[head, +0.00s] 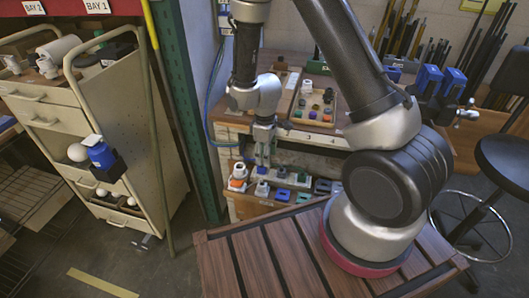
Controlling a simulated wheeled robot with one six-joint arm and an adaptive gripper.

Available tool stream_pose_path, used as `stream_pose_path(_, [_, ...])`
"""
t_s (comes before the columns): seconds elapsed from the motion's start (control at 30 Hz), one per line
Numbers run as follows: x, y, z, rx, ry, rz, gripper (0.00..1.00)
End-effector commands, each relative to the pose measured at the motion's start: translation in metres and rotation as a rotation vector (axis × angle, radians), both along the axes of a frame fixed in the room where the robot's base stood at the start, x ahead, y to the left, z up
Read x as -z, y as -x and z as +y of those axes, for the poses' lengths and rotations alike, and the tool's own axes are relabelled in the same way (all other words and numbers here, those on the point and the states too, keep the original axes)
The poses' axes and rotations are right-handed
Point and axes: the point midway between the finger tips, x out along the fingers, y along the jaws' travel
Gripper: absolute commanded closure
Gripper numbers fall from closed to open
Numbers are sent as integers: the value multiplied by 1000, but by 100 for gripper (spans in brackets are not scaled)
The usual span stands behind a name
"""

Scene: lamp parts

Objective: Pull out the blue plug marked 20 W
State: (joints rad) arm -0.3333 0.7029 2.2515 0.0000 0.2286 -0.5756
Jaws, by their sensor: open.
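My gripper (263,160) points down over a lower shelf (242,205) of the wooden bench and is open. Several small parts sit on that shelf. A white and blue part (262,188) is just below the fingertips. A blue part (283,195) lies right of it, and a darker blue one (322,186) is further right. I cannot read any 20 W marking at this size, so I cannot tell which one is the named plug. I see nothing between the fingers. Whether the fingertips touch anything is unclear.
An orange and white part (239,172) stands left of my gripper. The bench top holds a tray (318,100) of small parts. A cream cart (120,120) stands left, a green post (186,90) beside it, and a black stool (503,160) at right.

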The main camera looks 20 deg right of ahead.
Motion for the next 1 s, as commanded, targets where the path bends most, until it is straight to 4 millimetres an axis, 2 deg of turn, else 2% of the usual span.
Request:
stream_pose_path(0.07, [1,-8,3,-49,-13,-35,54])
stream_pose_path(0.17, [6,-9,3,-75,-16,-39,54])
stream_pose_path(0.6, [69,-9,3,-74,-16,-37,54])
stream_pose_path(0.77, [78,-9,3,-74,-16,-39,54])
stream_pose_path(1.0, [78,-9,3,-73,-16,-39,54])
